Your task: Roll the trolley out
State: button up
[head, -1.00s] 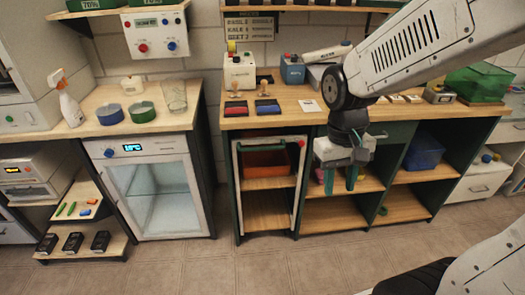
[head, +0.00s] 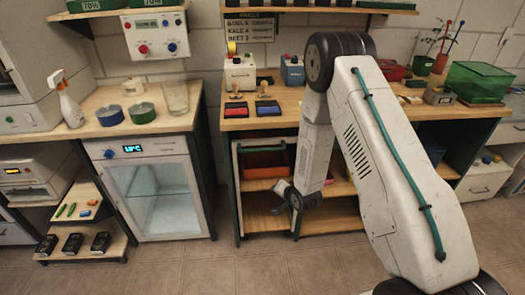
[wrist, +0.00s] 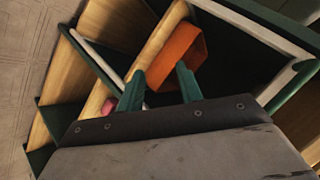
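The trolley (head: 237,190) stands under the left bay of the wooden bench. It has a pale frame, wooden shelves and a green bar (head: 262,148) across its top front. An orange bin (head: 262,165) sits on its upper shelf and also shows in the wrist view (wrist: 183,55). My gripper (head: 283,198) is low in front of the trolley's right side. In the wrist view its two green fingers (wrist: 160,88) are apart with nothing held between them. My arm hides part of the trolley's right side in the head view.
The bench top (head: 340,115) carries red and blue pads, small devices and a green box (head: 478,82). A glass-door cabinet (head: 150,190) stands left of the trolley. The tiled floor (head: 190,265) in front of the trolley is clear.

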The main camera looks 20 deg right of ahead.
jog(key=w+a+r+m+t+y, duration=0.1)
jog(key=w+m+t, duration=0.1)
jog(key=w+t, duration=0.15)
jog(key=m+t+y, duration=0.2)
jog(key=m+t, duration=0.2)
jog(key=t, duration=0.2)
send_near(262, 150)
jog(key=w, duration=0.3)
jog(key=x, duration=0.7)
jog(key=shift+w+a, duration=0.2)
jog(key=shift+w, duration=0.05)
grip_shut()
